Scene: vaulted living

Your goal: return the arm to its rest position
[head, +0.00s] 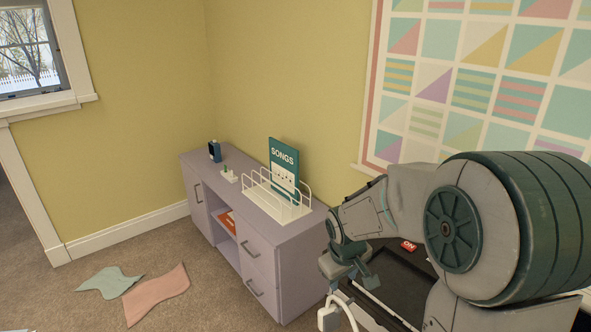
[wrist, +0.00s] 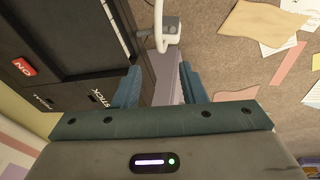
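My gripper (head: 352,278) is at the right of the head view, in front of the lilac cabinet's right end and beside a dark box-like unit. In the wrist view its two blue-grey fingers (wrist: 160,84) are apart, with nothing held between them. My arm reaches in from the right of the head view and is bent, with the gripper low.
The dark unit (wrist: 85,48) with a red ON label (head: 408,246) lies close to my gripper. A white curved tube or cable (head: 345,306) is just below it. The lilac cabinet (head: 279,231) bears a white rack with a SONGS book (head: 284,155). Papers (head: 157,291) lie on the carpet.

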